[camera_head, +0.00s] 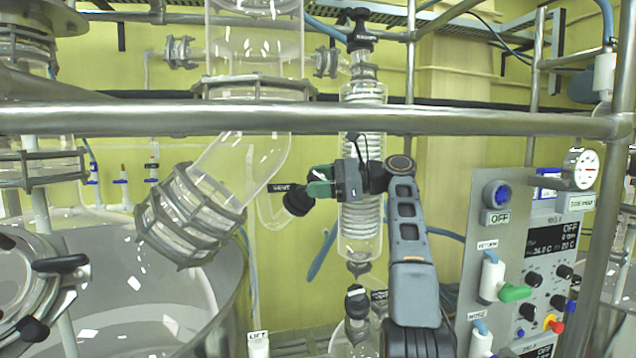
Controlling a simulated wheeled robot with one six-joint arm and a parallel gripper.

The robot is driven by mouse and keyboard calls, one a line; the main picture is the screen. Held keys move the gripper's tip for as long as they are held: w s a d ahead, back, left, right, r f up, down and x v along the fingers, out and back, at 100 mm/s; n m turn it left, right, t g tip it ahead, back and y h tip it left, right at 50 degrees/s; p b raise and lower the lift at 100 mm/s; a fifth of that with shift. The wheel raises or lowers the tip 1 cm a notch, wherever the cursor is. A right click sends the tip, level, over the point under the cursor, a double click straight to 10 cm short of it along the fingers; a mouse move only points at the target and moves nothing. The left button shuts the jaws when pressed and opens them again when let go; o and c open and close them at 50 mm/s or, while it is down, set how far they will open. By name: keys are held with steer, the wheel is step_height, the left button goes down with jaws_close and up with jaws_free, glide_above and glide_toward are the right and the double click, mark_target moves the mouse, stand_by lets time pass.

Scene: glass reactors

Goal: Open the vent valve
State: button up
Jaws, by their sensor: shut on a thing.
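The vent valve (297,202) is a black knob with a small "VENT" label, at the end of a bent glass tube in the middle of the view. My gripper (315,183) has green fingers and reaches in from the right. Its fingers are shut on the vent valve and cover the knob's right side. The exact contact between fingers and knob is small and partly hidden. I cannot tell from this view how far the knob is turned.
A metal rail (330,120) crosses just above my gripper. A glass coil condenser (362,225) stands directly behind my arm. A large clamped glass pipe (195,215) lies to the left.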

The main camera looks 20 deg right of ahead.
stand_by(0.3)
steer(key=o, duration=0.9)
steer(key=shift+m+t, duration=0.3)
steer(key=shift+m, duration=0.1)
